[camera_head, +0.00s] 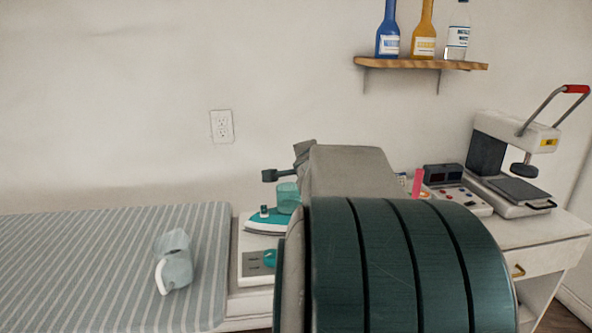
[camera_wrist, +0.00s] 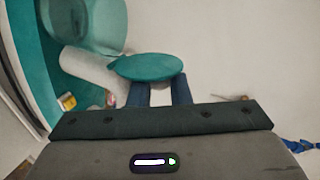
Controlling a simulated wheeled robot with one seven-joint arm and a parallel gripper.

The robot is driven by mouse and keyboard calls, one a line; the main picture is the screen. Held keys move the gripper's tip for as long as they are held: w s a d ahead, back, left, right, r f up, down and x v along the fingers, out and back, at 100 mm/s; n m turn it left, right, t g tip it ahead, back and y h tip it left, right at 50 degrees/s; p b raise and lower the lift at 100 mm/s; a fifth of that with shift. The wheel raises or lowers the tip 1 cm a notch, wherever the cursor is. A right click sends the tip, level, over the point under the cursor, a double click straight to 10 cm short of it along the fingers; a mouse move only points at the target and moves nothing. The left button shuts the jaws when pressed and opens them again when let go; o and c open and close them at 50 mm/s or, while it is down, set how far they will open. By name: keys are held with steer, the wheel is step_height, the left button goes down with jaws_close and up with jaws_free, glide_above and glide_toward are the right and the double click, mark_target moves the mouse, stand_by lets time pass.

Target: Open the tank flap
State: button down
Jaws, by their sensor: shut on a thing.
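The tank flap (camera_wrist: 150,67) is a teal oval disc in the wrist view. My gripper (camera_wrist: 160,92) has its two blue fingertips at the near edge of this disc and is shut on it. The translucent teal tank (camera_wrist: 95,25) lies up and left of the flap, with a pale rounded part (camera_wrist: 90,75) beside it. How far the flap is tilted from its opening is hard to tell. In the head view the iron (camera_head: 266,221) is teal and white, with the teal tank (camera_head: 288,197) behind it. My arm hides much of this area.
A striped ironing surface (camera_head: 90,270) at left carries a clear jug-like container (camera_head: 174,262). A heat press (camera_head: 515,165) and a small control box (camera_head: 462,198) stand on the white cabinet at right. A shelf (camera_head: 420,63) with bottles hangs above. The wall has an outlet (camera_head: 222,126).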

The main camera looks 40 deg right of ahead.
steer(key=shift+d+f, duration=0.1)
stand_by(0.3)
steer(key=c, duration=1.4)
jaws_free()
steer(key=shift+c, duration=0.2)
